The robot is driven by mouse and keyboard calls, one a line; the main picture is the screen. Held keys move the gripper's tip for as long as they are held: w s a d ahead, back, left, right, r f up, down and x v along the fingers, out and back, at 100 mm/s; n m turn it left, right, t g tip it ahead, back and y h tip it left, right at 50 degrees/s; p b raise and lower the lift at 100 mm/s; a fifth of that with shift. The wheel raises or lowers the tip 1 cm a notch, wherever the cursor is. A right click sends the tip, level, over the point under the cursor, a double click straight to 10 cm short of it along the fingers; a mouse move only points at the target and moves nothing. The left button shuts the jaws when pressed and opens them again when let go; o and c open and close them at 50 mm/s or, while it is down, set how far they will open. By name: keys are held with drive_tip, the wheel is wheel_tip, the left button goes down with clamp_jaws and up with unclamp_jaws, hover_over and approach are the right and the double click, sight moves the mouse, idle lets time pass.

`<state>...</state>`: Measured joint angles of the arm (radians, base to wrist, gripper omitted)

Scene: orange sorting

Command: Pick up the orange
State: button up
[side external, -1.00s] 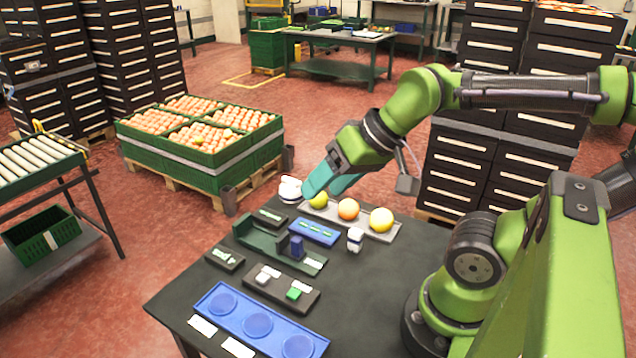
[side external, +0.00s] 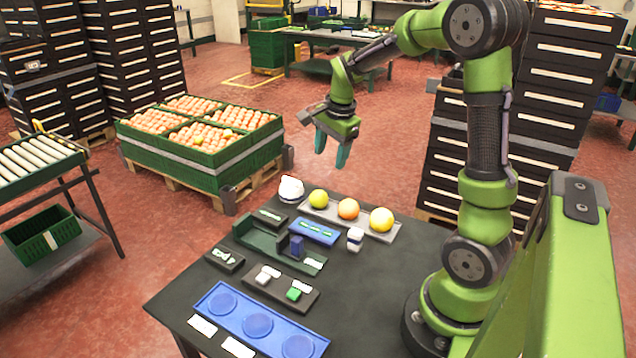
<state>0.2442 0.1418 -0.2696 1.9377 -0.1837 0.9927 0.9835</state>
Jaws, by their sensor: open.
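Three round fruits sit in a row on a grey tray (side external: 364,222) at the back of the dark table. The left one is a yellow-green fruit (side external: 318,199), the middle one is the orange (side external: 348,209), and the right one is a yellow fruit (side external: 382,220). My gripper (side external: 331,160) is open and empty, with its teal fingers pointing down. It hangs in the air above the tray, apart from all three fruits. In the picture it appears above the yellow-green fruit and the orange. No part of the orange is hidden by the gripper.
A white rounded object (side external: 291,189) stands left of the tray, and a small white-and-dark item (side external: 355,239) stands in front. A green holder (side external: 262,240), a blue block tray (side external: 314,231) and a blue three-recess tray (side external: 240,326) occupy the table. The right front tabletop is clear.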

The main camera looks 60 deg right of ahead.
drive_tip(key=d+m, duration=0.1)
drive_tip(key=m, duration=0.1)
approach(320, 193)
drive_tip(key=shift+m, duration=0.4)
drive_tip(key=x, duration=0.5)
drive_tip(key=shift+s+d+f, duration=0.1)
drive_tip(key=shift+d+f, duration=0.05)
drive_tip(key=shift+f, duration=0.1)
drive_tip(key=shift+w+x, duration=0.2)
drive_tip(key=shift+x, duration=2.5)
drive_tip(key=shift+c, duration=0.4)
